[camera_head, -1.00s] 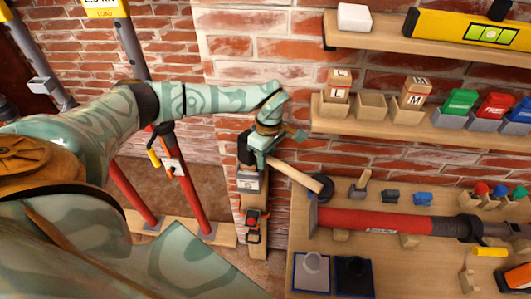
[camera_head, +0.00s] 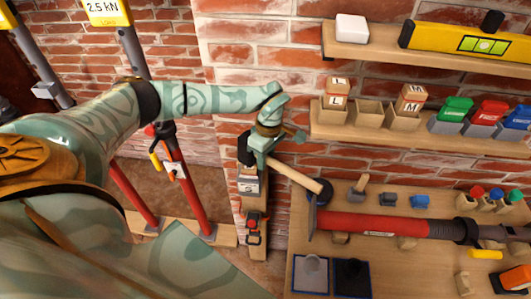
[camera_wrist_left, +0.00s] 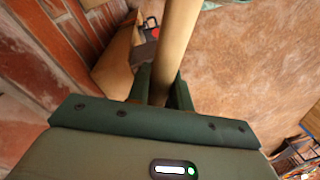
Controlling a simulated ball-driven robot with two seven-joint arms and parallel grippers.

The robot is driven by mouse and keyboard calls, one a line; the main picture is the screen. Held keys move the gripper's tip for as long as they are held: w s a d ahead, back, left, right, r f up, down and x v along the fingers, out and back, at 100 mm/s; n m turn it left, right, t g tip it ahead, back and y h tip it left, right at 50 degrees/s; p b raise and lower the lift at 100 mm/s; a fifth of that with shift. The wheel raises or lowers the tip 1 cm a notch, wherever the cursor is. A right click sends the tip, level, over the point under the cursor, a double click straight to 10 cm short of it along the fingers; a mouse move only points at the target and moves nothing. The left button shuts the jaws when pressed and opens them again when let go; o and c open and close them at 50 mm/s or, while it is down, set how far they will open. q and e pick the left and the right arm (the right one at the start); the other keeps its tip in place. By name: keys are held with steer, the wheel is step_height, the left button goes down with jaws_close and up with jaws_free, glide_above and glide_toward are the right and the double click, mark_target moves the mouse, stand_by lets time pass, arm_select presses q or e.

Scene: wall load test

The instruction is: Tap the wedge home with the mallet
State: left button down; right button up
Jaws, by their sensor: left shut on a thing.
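My left gripper (camera_head: 266,156) is shut on the mallet's pale wooden handle (camera_head: 296,176), in front of the brick wall. The handle slants down to the right, to a dark round piece (camera_head: 318,193) at the bench's left edge that looks like the mallet head. In the left wrist view the handle (camera_wrist_left: 178,45) runs up from between my fingers (camera_wrist_left: 160,85) and out of the frame. A small grey block with a wooden piece (camera_head: 361,184) stands on the bench; I cannot tell whether this is the wedge. My right gripper is not in view.
A red prop tube (camera_head: 375,224) lies across the wooden bench (camera_head: 415,272). Shelves with a yellow level (camera_head: 470,38) and coloured bins (camera_head: 455,108) are above. A narrow post with an orange and black clamp (camera_head: 254,220) stands below my gripper. Red props (camera_head: 190,190) stand at the left.

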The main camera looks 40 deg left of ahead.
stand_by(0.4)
arm_select(q)
step_height(320, 180, down, 3)
steer(key=shift+f+b, duration=0.2)
steer(key=shift+b, duration=0.95)
steer(key=shift+r+p, duration=1.15)
steer(key=shift+r, duration=0.15)
steer(key=shift+r, duration=0.1)
step_height(320, 180, up, 6)
steer(key=p, duration=0.5)
steer(key=shift+p, duration=0.4)
